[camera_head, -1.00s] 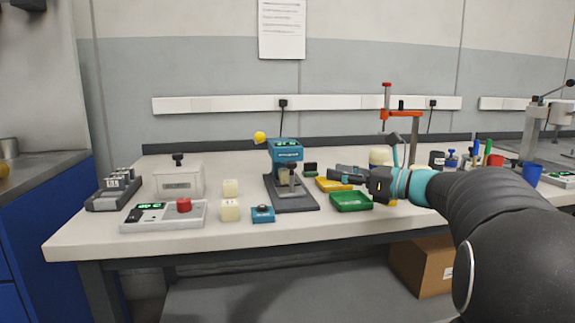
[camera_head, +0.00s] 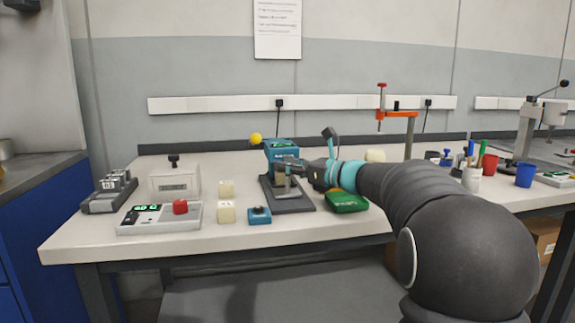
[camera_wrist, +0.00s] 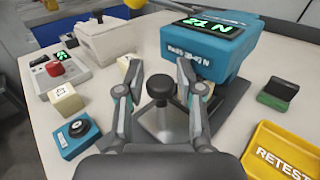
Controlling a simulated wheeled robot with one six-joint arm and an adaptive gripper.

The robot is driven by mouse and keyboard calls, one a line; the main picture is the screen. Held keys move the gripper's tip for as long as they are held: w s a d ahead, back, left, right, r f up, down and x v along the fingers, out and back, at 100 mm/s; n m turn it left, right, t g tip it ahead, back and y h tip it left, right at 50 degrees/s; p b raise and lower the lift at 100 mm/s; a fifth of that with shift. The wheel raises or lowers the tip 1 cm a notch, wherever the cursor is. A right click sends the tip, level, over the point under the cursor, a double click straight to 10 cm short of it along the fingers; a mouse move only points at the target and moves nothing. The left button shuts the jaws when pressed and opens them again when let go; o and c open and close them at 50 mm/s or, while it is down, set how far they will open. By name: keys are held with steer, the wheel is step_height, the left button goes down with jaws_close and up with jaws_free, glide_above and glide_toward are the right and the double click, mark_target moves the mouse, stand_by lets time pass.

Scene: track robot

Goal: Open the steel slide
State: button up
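The steel slide (camera_wrist: 168,124) appears to be the bright metal piece under a black knob (camera_wrist: 160,88), low at the front of the teal force device (camera_wrist: 208,48). The device also stands mid-bench in the head view (camera_head: 281,146), on a dark grey base plate (camera_head: 295,205). My gripper (camera_wrist: 158,70) is open, with one finger on each side of the knob and visible gaps to it. In the head view my gripper (camera_head: 288,166) is in front of the device and hides part of the slide area.
A blue button box (camera_head: 259,215) and cream blocks (camera_head: 227,212) stand left of the device. A green tray (camera_head: 346,201) lies close under my arm, and a yellow tray (camera_wrist: 262,150) shows at right in the wrist view. An orange clamp (camera_head: 396,114) stands behind right.

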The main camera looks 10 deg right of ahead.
jaws_close()
steer(key=s+b, duration=0.2)
steer(key=s, duration=1)
steer(key=shift+s+a+f, duration=0.1)
jaws_free()
steer(key=shift+s, duration=0.15)
